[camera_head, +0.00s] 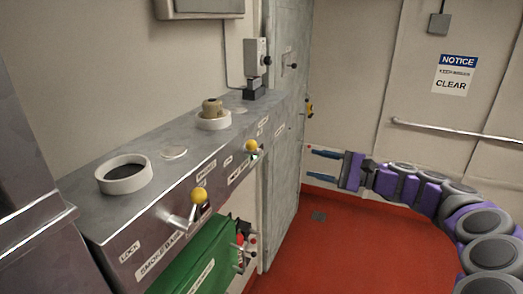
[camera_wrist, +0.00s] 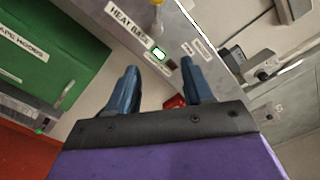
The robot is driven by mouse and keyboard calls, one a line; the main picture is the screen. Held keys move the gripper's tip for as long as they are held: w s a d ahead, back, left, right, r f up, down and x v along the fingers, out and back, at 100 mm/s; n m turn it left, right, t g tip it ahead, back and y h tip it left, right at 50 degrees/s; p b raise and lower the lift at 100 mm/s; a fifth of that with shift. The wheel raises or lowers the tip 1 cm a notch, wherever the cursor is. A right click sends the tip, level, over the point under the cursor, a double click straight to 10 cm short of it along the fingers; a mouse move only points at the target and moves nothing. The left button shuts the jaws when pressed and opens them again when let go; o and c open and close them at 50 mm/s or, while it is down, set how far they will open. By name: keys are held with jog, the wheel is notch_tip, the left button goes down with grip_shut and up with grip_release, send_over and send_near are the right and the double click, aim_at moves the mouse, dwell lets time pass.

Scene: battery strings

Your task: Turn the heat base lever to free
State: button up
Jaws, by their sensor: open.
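The heat base lever (camera_wrist: 156,18) shows at the top edge of the wrist view, with a pale shaft and yellow end partly cut off. In the head view, the farther yellow-knobbed lever (camera_head: 251,146) on the metal bench front appears to be this one. My gripper (camera_head: 311,164) is open and empty, to the right of the bench and apart from it. In the wrist view, my gripper's fingers (camera_wrist: 159,68) point toward the panel below the lever.
A nearer yellow-knobbed lever (camera_head: 199,195) sits by the SMOKE BASE label. The metal bench (camera_head: 130,220) carries two white rings (camera_head: 124,178), the farther holding a tan piece (camera_head: 211,106). A green box (camera_head: 205,260) is below. Red floor (camera_head: 330,250) is open at right.

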aim_at(261, 153)
jog(key=x, duration=1)
jog(key=s+x, duration=0.1)
jog(key=x, duration=0.4)
jog(key=shift+w+a+f, duration=0.1)
jog(key=shift+a+f, duration=0.1)
jog(key=shift+x, duration=1.4)
jog(key=shift+a, duration=0.2)
jog(key=shift+c, duration=1.2)
jog(key=shift+w+d+r, duration=0.1)
jog(key=shift+d, duration=0.55)
jog(key=c, duration=0.5)
jog(key=shift+a, duration=0.1)
grip_shut()
